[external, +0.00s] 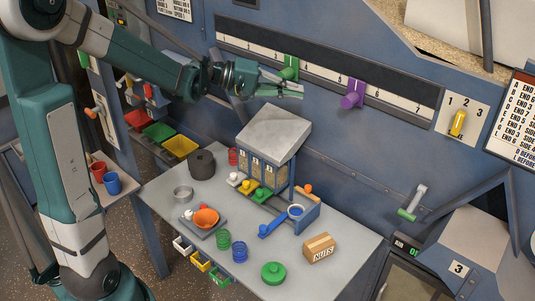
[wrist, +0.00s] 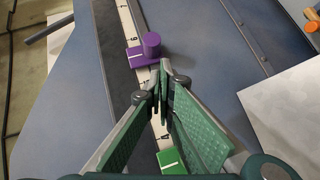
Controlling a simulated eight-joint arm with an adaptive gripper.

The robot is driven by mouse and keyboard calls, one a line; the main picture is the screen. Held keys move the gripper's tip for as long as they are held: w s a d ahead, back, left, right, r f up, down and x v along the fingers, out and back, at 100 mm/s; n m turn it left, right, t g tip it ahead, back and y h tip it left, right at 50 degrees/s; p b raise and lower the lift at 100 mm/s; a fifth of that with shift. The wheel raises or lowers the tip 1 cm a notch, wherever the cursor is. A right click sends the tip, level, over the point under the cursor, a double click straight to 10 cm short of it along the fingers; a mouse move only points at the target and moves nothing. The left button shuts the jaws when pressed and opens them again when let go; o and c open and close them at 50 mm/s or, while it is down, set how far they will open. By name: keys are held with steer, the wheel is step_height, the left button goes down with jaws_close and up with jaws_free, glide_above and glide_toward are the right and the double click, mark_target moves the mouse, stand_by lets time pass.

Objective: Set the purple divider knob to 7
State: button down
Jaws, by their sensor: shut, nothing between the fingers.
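The purple divider knob (external: 353,95) sits on the long numbered scale in the external view, just right of the 5 and left of the 6. The 7 is near the scale's right end. In the wrist view the purple knob (wrist: 151,44) is a round post on a flat plate with a white line, just beyond my fingertips. My gripper (external: 301,90) is shut and empty, left of the purple knob and close to the green knob (external: 290,68). The wrist view shows my gripper (wrist: 159,84) with its fingertips together, apparently short of the purple knob; exact depth is unclear.
The green knob (wrist: 172,160) lies below my fingers in the wrist view. A yellow knob (external: 457,123) is on a small 1-2-3 plate at right. The scale right of the purple knob looks clear. A cluttered table (external: 335,245) stands below.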

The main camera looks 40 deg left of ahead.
steer(key=shift+n+t+h, duration=0.3)
steer(key=shift+t+h, duration=0.1)
steer(key=shift+w+a+r+p, duration=0.15)
steer(key=shift+w+a+r, duration=0.2)
steer(key=shift+w+a, duration=0.35)
steer(key=shift+w+a+r+p, duration=0.15)
steer(key=shift+w+a+r, duration=0.15)
steer(key=shift+w+a, duration=0.4)
steer(key=shift+w+d, duration=0.1)
steer(key=shift+d, duration=0.1)
steer(key=shift+s+d+f+p+x, duration=0.1)
steer(key=shift+s+d+p+x, duration=0.2)
steer(key=shift+x, duration=1.8)
steer(key=shift+s+d+f+p+x, duration=0.15)
steer(key=shift+s+d+x, duration=0.2)
steer(key=shift+x, duration=1.7)
steer(key=shift+s+d+p+x, duration=0.2)
steer(key=shift+s+d+x, duration=0.15)
steer(key=shift+x, duration=1.75)
steer(key=shift+d, duration=0.1)
steer(key=d+b, duration=0.3)
steer(key=d, duration=1.8)
steer(key=shift+d+b, duration=0.15)
steer(key=shift+b, duration=0.2)
steer(key=shift+r, duration=0.1)
